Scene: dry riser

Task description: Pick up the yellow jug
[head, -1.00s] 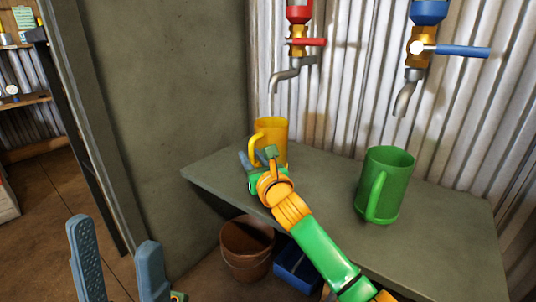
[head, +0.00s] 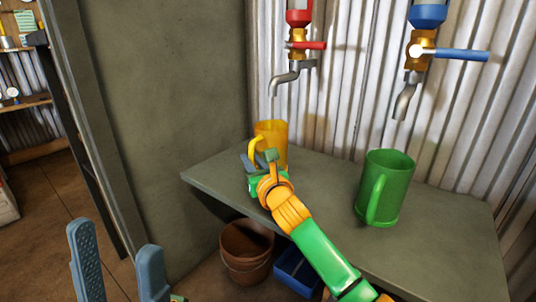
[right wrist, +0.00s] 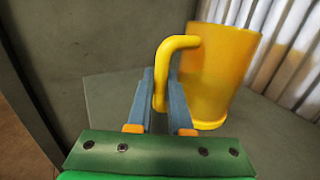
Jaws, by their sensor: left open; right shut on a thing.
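The yellow jug (head: 273,138) stands upright on the left part of the grey counter (head: 320,188), below the tap with the red lever. In the right wrist view the yellow jug (right wrist: 218,72) has its handle toward me. My right gripper (head: 258,162) is shut on the jug's handle; in the right wrist view my right gripper (right wrist: 160,92) has one finger on each side of the handle's lower part. My left gripper (head: 118,255) is open and empty at the lower left, away from the counter.
A green jug (head: 385,187) stands on the counter to the right. The red-lever tap (head: 300,55) and blue-lever tap (head: 420,55) hang above. Brown buckets (head: 246,248) and a blue crate (head: 297,272) sit beneath the counter. A grey wall (head: 165,120) is at the left.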

